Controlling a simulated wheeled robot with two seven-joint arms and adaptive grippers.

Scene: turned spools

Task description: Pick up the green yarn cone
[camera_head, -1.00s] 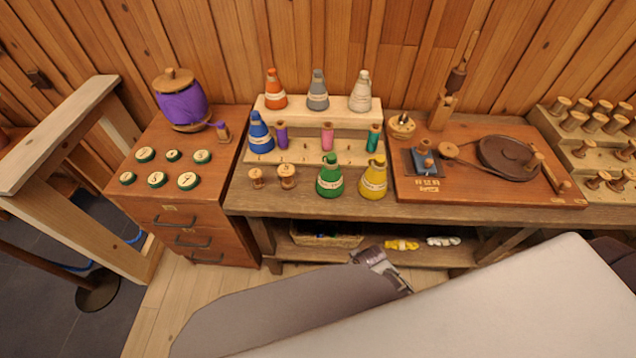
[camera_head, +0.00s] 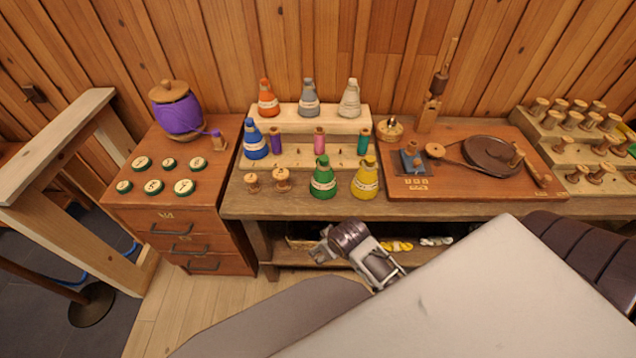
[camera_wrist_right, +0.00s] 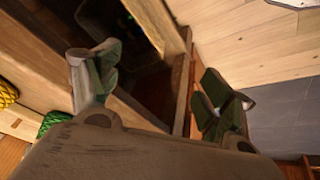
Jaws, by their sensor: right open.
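The green yarn cone (camera_head: 323,182) stands upright near the front edge of the wooden table, with a pale label band. It stands just left of the yellow cone (camera_head: 366,180). My right gripper (camera_head: 322,246) is in front of the table, below the green cone in the picture and apart from it. In the right wrist view my gripper (camera_wrist_right: 157,88) has its fingers wide apart with nothing between them. A bit of green (camera_wrist_right: 52,121), likely the green cone, shows at that view's left, partly hidden behind the gripper body. My left gripper is out of view.
Two wooden spools (camera_head: 281,179) stand left of the green cone. A stepped rack (camera_head: 290,157) with cones and small spools is behind it. A winder board (camera_head: 470,180) lies to the right. A shelf under the table holds yellow and white skeins (camera_head: 436,241).

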